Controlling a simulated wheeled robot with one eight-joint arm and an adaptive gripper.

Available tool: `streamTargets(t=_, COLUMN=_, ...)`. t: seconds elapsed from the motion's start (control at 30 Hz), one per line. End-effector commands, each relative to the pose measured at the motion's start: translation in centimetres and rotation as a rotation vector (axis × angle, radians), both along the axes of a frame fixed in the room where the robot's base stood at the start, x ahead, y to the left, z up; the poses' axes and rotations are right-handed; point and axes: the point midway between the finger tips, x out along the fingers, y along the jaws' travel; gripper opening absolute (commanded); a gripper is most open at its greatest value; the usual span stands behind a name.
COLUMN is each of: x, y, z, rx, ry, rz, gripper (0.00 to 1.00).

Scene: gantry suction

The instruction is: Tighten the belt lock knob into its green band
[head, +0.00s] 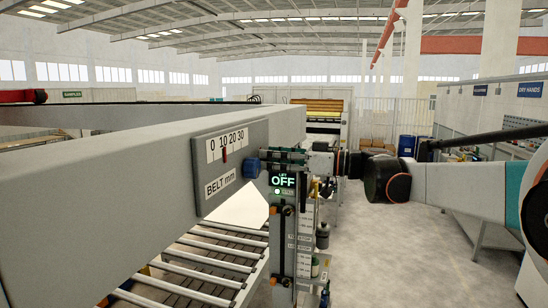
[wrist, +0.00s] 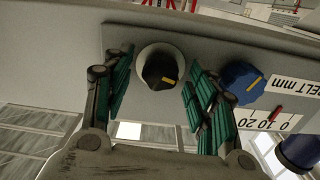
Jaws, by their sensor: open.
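In the wrist view a black knob (wrist: 160,72) with a yellow mark sits on a pale round disc on the grey panel. A blue knob (wrist: 243,82) with a yellow mark is to its right, beside the BELT mm scale (wrist: 275,115). No label tells me which is the lock knob, and I can make out no green band. My gripper (wrist: 158,66) is open, its green-padded fingers on either side of the black knob with gaps showing. In the head view my gripper (head: 291,158) is at the panel's right, near the blue knob (head: 251,168); the black knob is hidden there.
The scale plate (head: 227,145) has a red pointer near 10. A display (head: 283,181) reading OFF stands on a post just below my gripper. A roller conveyor (head: 205,262) runs under the beam (head: 110,185). Open floor (head: 400,250) lies to the right.

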Motion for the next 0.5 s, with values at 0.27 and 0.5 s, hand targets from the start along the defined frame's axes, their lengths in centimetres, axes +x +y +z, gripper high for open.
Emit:
streamTargets(t=0.27, x=0.04, y=0.08, z=-0.02, rx=0.0, ry=0.0, rz=0.0, gripper=0.5)
streamTargets(t=0.5, x=0.03, y=0.06, z=-0.01, rx=0.0, ry=0.0, rz=0.0, gripper=0.08)
